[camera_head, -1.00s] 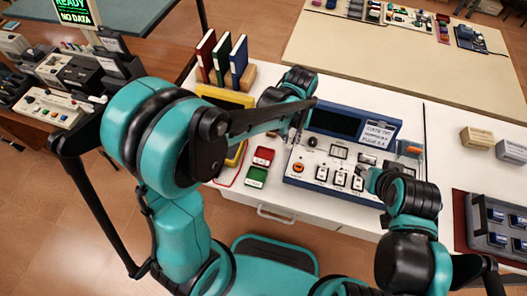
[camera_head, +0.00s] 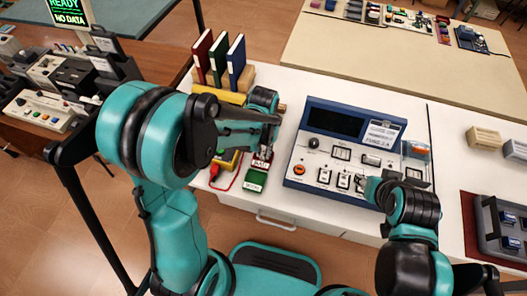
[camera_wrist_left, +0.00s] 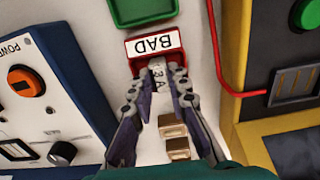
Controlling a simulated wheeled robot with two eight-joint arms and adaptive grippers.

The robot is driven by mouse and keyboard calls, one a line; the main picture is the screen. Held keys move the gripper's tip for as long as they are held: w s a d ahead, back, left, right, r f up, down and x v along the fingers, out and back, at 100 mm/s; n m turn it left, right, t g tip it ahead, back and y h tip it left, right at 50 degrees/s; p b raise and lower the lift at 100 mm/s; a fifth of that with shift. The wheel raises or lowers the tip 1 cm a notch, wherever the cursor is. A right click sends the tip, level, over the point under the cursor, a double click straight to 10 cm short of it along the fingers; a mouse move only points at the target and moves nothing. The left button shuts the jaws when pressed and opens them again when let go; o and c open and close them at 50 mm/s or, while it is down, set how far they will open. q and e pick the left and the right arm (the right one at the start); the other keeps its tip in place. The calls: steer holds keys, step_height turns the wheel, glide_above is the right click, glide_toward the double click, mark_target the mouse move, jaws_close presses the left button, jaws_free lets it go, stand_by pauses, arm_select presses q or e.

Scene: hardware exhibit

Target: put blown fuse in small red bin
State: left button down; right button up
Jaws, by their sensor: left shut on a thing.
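The small red bin (camera_head: 262,162), labelled BAD, stands on the white bench left of the tester. It also shows in the left wrist view (camera_wrist_left: 133,50), upside down. My left gripper (camera_head: 266,151) is directly over it; its fingertips also show in the wrist view (camera_wrist_left: 164,76). They are shut on a pale fuse (camera_wrist_left: 156,72) marked 3A, its far end at the bin's label edge. I cannot tell whether the fuse touches the bin. My right gripper (camera_head: 373,187) is at the tester's front right; its jaws are too small to read.
A green bin (camera_head: 255,181) sits beside the red one. The blue tester (camera_head: 298,157) is to the right. A yellow meter (camera_wrist_left: 244,115) with a red lead stands beside the bins. Two small brass-coloured blocks (camera_wrist_left: 173,127) lie near the left fingers. Binders (camera_head: 237,62) stand behind.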

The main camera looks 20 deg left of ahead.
mark_target(263, 154)
arm_select(q)
steer(key=shift+f, duration=0.15)
steer(key=c, duration=1.7)
jaws_free()
steer(key=shift+c, duration=0.2)
step_height(263, 154, up, 12)
steer(key=r+p, duration=0.1)
steer(key=p, duration=0.4)
steer(key=s+a+r+t, duration=0.4)
steer(key=s+r+t, duration=0.2)
steer(key=s, duration=0.4)
steer(key=shift+s+a+r+t, duration=0.15)
steer(key=shift+a+r+t, duration=0.2)
steer(key=shift+t, duration=0.25)
